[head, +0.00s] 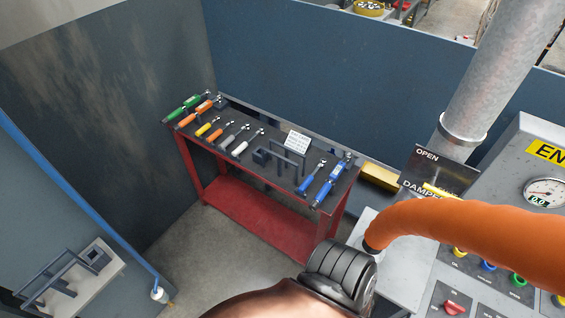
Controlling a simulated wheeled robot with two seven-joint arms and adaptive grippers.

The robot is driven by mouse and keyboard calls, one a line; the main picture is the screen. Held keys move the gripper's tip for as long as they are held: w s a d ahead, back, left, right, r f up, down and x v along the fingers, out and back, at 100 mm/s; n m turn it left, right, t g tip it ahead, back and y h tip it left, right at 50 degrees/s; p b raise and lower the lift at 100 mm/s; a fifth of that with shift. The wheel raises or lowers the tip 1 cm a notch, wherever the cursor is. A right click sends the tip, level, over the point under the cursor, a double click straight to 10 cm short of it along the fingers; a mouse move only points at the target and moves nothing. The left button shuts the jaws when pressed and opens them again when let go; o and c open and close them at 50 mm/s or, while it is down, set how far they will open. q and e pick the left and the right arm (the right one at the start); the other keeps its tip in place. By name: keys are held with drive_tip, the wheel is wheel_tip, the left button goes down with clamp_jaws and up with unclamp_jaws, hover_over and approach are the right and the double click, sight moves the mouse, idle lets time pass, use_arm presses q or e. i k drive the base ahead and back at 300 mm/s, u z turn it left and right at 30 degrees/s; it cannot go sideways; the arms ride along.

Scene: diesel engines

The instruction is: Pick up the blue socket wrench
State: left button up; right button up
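Two blue-handled wrenches lie at the right end of a tool table. The smaller blue socket wrench (311,178) lies to the left of a longer blue-handled wrench (328,184). Both point away toward the table's back edge, and I cannot tell from here which one the task names. Neither of my grippers is in view.
The red-framed table (265,215) also holds green, orange, yellow and white-handled tools, a small frame rack and a white label (297,141). Grey floor is open left of centre.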

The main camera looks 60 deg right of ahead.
sight(305, 185)
drive_tip(key=u, duration=0.05)
drive_tip(key=i, duration=0.6)
drive_tip(key=z, duration=2.5)
